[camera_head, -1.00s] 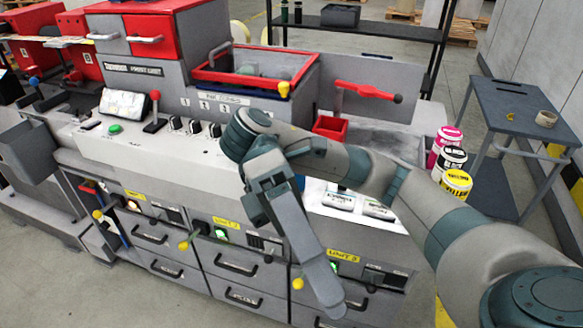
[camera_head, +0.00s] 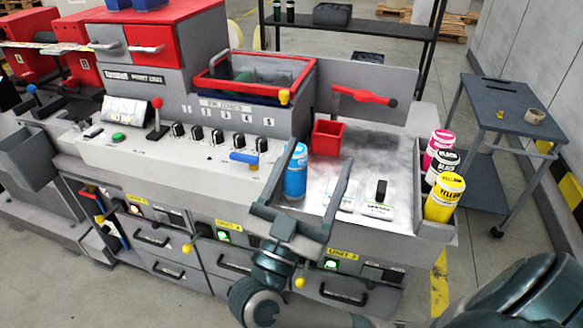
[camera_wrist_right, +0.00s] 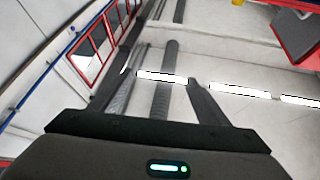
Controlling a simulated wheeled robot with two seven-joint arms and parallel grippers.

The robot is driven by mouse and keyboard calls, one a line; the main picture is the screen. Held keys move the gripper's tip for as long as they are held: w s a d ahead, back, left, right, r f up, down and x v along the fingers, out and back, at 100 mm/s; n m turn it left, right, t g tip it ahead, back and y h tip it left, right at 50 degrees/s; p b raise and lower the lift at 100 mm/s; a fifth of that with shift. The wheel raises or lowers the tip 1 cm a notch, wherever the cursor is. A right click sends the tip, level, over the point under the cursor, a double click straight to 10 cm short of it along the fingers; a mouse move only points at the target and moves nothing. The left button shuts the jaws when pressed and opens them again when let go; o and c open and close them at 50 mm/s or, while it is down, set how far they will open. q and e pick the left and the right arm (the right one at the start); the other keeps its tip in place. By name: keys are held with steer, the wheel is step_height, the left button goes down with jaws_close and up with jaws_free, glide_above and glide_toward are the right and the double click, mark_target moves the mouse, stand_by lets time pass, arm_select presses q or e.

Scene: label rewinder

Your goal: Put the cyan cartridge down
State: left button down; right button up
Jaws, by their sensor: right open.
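The cyan cartridge (camera_head: 295,172) stands upright at the left front of the grey worktop in the head view. My right gripper (camera_head: 319,155) is open in front of the worktop. In the picture its left finger runs close beside the cartridge's left side and its right finger is well to the right; I cannot tell whether the left finger touches it. In the right wrist view the open fingers (camera_wrist_right: 160,75) have no cartridge visible between them. My left gripper is out of view.
Magenta (camera_head: 437,147), black (camera_head: 442,166) and yellow (camera_head: 444,197) cartridges stand in a rack at the worktop's right edge. A red bin (camera_head: 327,138) sits behind the cyan cartridge. A black-handled block (camera_head: 380,200) lies right of the gripper. A blue-handled lever (camera_head: 244,157) is left.

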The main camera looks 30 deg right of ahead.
mark_target(292, 165)
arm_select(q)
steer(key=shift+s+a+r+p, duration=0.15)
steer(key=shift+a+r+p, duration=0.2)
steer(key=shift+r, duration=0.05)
arm_select(e)
steer(key=w+a+f+n+t+y, duration=0.1)
steer(key=w+a+f+n+y, duration=0.1)
steer(key=f+y, duration=0.2)
steer(key=w+a+f+n+y, duration=0.1)
steer(key=a+f+n+y, duration=0.1)
steer(key=f+y, duration=0.3)
step_height(292, 165, down, 4)
steer(key=shift+w+f+n+t+y, duration=0.1)
steer(key=shift+w+n+t+y, duration=0.25)
steer(key=shift+n, duration=0.45)
arm_select(q)
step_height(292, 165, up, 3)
steer(key=p, duration=0.2)
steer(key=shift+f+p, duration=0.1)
steer(key=shift+p, duration=0.3)
arm_select(e)
steer(key=x, duration=1.2)
steer(key=shift+d, duration=0.15)
steer(key=shift+r, duration=0.25)
